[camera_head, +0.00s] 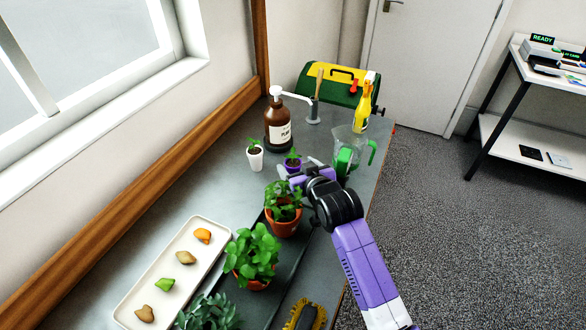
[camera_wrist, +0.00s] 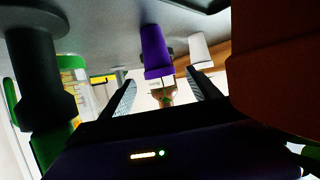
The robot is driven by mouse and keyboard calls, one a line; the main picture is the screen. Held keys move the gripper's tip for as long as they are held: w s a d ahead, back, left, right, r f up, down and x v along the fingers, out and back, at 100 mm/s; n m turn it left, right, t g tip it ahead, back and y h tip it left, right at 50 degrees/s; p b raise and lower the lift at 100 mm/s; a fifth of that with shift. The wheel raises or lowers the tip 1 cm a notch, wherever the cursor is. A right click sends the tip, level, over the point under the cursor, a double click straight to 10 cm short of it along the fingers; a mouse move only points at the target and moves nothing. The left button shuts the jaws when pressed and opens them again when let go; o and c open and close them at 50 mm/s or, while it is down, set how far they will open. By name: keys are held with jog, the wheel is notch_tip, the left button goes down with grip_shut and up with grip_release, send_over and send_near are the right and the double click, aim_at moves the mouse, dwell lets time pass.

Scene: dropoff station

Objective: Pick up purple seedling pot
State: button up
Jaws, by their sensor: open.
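The purple seedling pot (camera_head: 292,167) stands on the grey bench with a small green seedling in it. In the wrist view, which is upside down, the purple pot (camera_wrist: 155,50) shows just past my fingertips, roughly in line with the gap between them. My gripper (camera_head: 301,176) is low over the bench, on the near right side of the pot and partly covering it in the head view. In the wrist view my gripper (camera_wrist: 160,80) has its two fingers spread with nothing between them. I cannot tell the exact distance from fingertips to pot.
A white seedling pot (camera_head: 256,161) stands left of the purple one. A terracotta pot (camera_head: 284,226) is close on the near side. A clear jug (camera_head: 347,150) with a green handle stands right. A brown pump bottle (camera_head: 278,128) is behind. A white tray (camera_head: 130,300) lies front left.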

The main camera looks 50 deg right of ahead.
jog(key=shift+x, duration=1.05)
jog(key=c, duration=1.5)
jog(key=shift+r, duration=0.1)
